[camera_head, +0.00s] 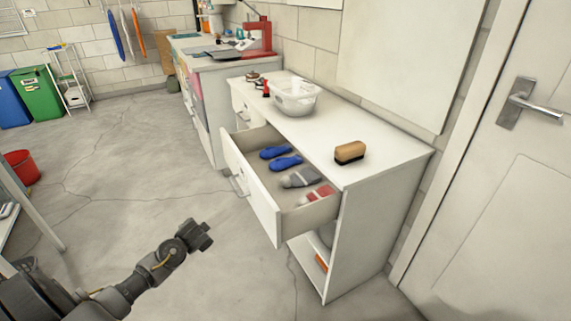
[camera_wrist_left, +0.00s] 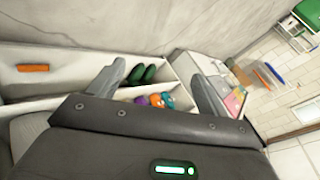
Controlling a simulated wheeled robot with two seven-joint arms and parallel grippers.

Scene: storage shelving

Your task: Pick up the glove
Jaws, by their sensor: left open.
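An open drawer (camera_head: 251,188) of the white cabinet holds several soft items. A grey glove-like item (camera_head: 300,178) lies in its middle, and a red and white one (camera_head: 318,195) lies at its near end. Two blue items (camera_head: 280,157) lie farther back. I cannot tell which are gloves. My left gripper (camera_head: 206,234) is left of the drawer, over the floor, apart from everything. In the left wrist view its two fingers (camera_wrist_left: 158,82) are spread with nothing held between them. My right gripper is not in view.
A brush (camera_head: 350,152) and a clear basket (camera_head: 293,98) stand on the cabinet top (camera_head: 340,125). A door (camera_head: 480,170) is at the right. In the wrist view, shelves hold green shoes (camera_wrist_left: 142,74) and an orange block (camera_wrist_left: 33,68). The floor left of the drawer is clear.

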